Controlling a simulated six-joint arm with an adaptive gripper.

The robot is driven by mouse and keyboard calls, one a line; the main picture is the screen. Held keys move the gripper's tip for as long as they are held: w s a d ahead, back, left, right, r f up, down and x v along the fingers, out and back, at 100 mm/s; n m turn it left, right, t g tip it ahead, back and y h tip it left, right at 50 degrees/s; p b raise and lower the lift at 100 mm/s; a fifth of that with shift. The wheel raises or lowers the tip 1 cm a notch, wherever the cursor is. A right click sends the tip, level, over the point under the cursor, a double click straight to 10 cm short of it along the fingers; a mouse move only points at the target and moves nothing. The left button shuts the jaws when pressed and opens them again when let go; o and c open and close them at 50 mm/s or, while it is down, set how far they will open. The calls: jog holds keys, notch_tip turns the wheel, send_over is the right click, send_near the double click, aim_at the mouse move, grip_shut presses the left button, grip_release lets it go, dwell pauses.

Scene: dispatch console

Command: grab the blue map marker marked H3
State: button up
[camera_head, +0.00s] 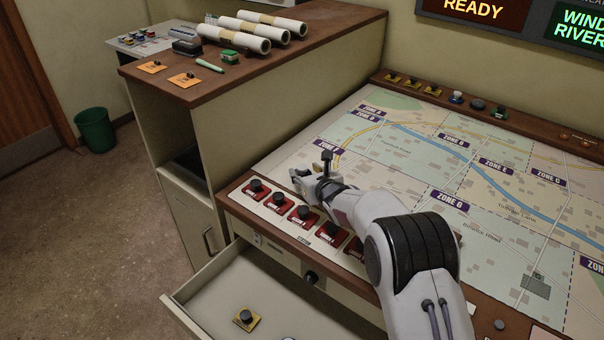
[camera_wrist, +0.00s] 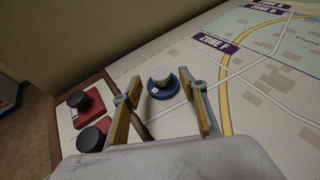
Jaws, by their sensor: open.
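A round blue map marker (camera_wrist: 162,92) with a pale grey knob stands upright on the map near the ZONE F label in the wrist view. A small white tag is on its side, but I cannot read it. My gripper (camera_wrist: 163,100) is open, with one finger to the left and one to the right of the marker; I cannot tell whether they touch it. In the head view my gripper (camera_head: 300,178) is low over the map's left edge, and I cannot make out the marker beside it. Another blue-based marker with a pale knob (camera_head: 456,97) stands on the back ledge.
Red markers with black knobs (camera_head: 279,198) line the front left strip. An open drawer (camera_head: 215,285) below holds a yellow marker (camera_head: 246,318). Several other markers stand on the back ledge. Paper rolls (camera_head: 233,37) lie on the left cabinet. The map's middle is clear.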

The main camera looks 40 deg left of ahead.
jog(key=shift+x, duration=1.15)
grip_shut()
